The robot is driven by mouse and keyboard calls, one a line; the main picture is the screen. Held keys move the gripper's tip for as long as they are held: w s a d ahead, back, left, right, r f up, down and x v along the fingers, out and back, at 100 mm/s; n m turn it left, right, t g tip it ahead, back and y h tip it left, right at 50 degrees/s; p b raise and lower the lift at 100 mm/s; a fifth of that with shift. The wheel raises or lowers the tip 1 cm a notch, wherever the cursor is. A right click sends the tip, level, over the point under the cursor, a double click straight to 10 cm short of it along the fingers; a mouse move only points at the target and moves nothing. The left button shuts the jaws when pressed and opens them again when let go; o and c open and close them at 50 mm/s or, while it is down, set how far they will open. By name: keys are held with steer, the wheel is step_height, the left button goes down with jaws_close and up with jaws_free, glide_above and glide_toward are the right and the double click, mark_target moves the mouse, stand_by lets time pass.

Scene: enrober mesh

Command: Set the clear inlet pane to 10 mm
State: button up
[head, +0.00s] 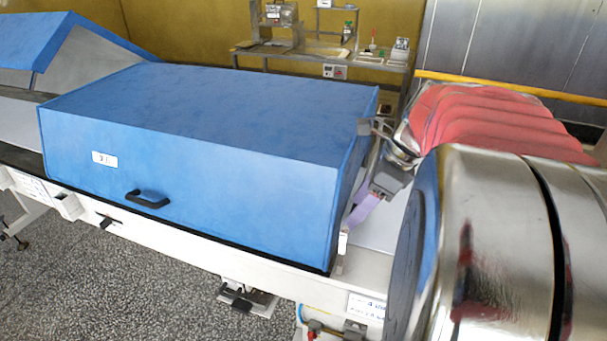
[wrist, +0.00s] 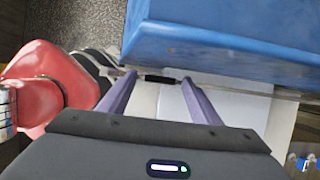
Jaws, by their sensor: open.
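My gripper (wrist: 157,80) is open, its two purple fingers pointing toward the blue hood's end in the wrist view. A small black grip (wrist: 160,78) lies between the fingertips, with a gap visible on each side. It sits on a thin greyish edge (wrist: 236,90) running along the hood's end, which looks like the clear inlet pane seen edge-on. In the head view my gripper (head: 364,208) is at the right end of the blue hood (head: 200,140), and one purple finger shows. The pane is not distinguishable there, and no gap reading is legible.
The hood has a black handle (head: 148,199) on its front. A pale surface (wrist: 243,108) lies beyond the hood's end. A white tag (head: 343,242) hangs by the hood's lower right corner. A bench (head: 330,55) with small items stands behind. Grey speckled floor is in front.

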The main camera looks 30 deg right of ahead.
steer(key=v, duration=1.3)
steer(key=shift+s, duration=0.15)
